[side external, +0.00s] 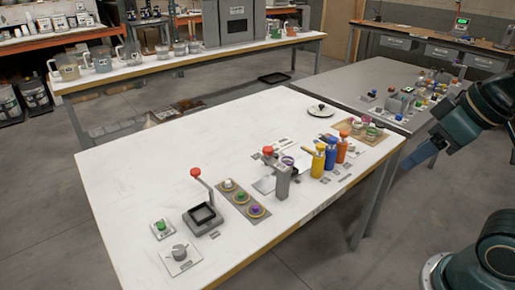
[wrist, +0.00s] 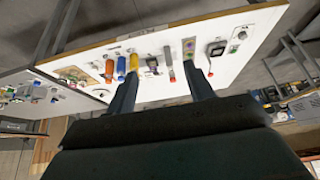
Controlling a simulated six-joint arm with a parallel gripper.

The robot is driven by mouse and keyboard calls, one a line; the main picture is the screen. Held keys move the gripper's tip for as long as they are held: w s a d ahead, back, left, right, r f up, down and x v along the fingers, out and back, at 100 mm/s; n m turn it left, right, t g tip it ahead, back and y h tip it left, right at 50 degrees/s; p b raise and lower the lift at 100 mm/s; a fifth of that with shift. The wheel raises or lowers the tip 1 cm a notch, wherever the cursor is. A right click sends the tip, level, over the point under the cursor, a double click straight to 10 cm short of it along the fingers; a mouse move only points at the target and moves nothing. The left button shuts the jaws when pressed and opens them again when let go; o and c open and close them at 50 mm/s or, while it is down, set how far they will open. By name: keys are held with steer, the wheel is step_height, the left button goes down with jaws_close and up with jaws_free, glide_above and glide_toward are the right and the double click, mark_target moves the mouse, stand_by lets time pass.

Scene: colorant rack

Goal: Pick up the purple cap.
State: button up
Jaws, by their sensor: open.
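The purple cap (side external: 256,209) sits at the near end of a grey three-place rack (side external: 233,205) on the white table, with a green cap (side external: 241,196) and a white cap (side external: 228,184) behind it. In the wrist view the rack (wrist: 188,57) shows small near the right fingertip, and its cap colours are hard to tell. My gripper (side external: 412,165) is off the table's right side in the side view, well away from the rack. In the wrist view its fingers (wrist: 161,70) are spread apart, with nothing held between them.
A lever press (side external: 203,215) with a red knob stands left of the rack. A grey dispenser (side external: 283,182) and blue, yellow and orange bottles (side external: 331,157) stand to its right. A green button box (side external: 161,229) and a dial plate (side external: 181,258) lie front left.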

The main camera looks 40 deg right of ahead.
steer(key=w+a+f+n+g+y, duration=0.15)
steer(key=w+n, duration=0.25)
steer(key=w, duration=0.5)
steer(key=w+a+f+n+g+y, duration=0.15)
steer(key=w+n, duration=0.25)
steer(key=w, duration=0.5)
steer(key=w+a+f+n+g+y, duration=0.1)
steer(key=w+a+f+n, duration=0.1)
steer(key=w+f+n, duration=0.5)
steer(key=w+f, duration=0.6)
steer(key=f, duration=0.2)
steer(key=shift+w+n+g+y, duration=0.15)
steer(key=shift+n+g+y, duration=0.15)
steer(key=shift+n+g, duration=0.1)
steer(key=shift+f, duration=0.1)
glide_above(263, 208)
steer(key=shift+w+d+f, duration=0.1)
steer(key=shift+f, duration=1.2)
steer(key=shift+w+d+f, duration=0.1)
steer(key=shift+d+f, duration=0.05)
steer(key=shift+f, duration=1.1)
steer(key=shift+w+d+f, duration=0.1)
steer(key=shift+f, duration=1.2)
